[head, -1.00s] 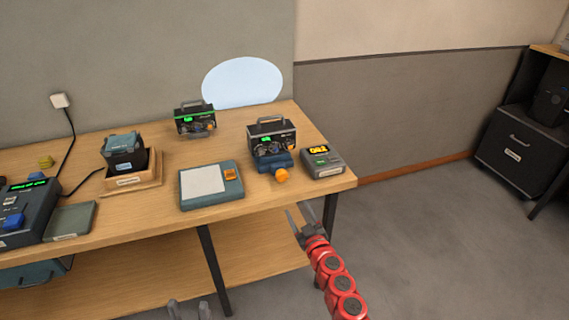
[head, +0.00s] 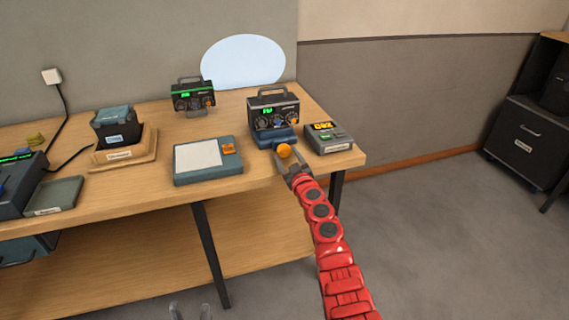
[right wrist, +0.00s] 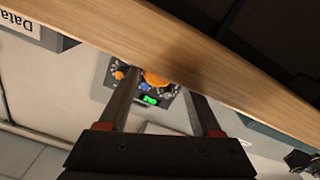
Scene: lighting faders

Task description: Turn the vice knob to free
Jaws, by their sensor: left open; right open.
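The vice knob (head: 284,150) is an orange ball on the front of a blue vice (head: 272,138), near the table's front edge. The vice holds a dark unit (head: 274,108) with a handle and a green display. My right gripper (head: 285,160) is open, its fingertips at the knob and partly overlapping it in the head view. In the right wrist view the knob (right wrist: 156,78) shows between the two spread fingers, partly cut off by the table edge; I cannot tell whether they touch it. My left gripper (head: 190,308) is open and empty at the bottom edge of the head view.
A grey device with a yellow display (head: 328,138) stands just right of the vice. A flat pad with an orange tab (head: 208,160) lies to its left. A second similar unit (head: 193,96) stands behind. The wooden table edge (right wrist: 215,60) lies close to my right fingers.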

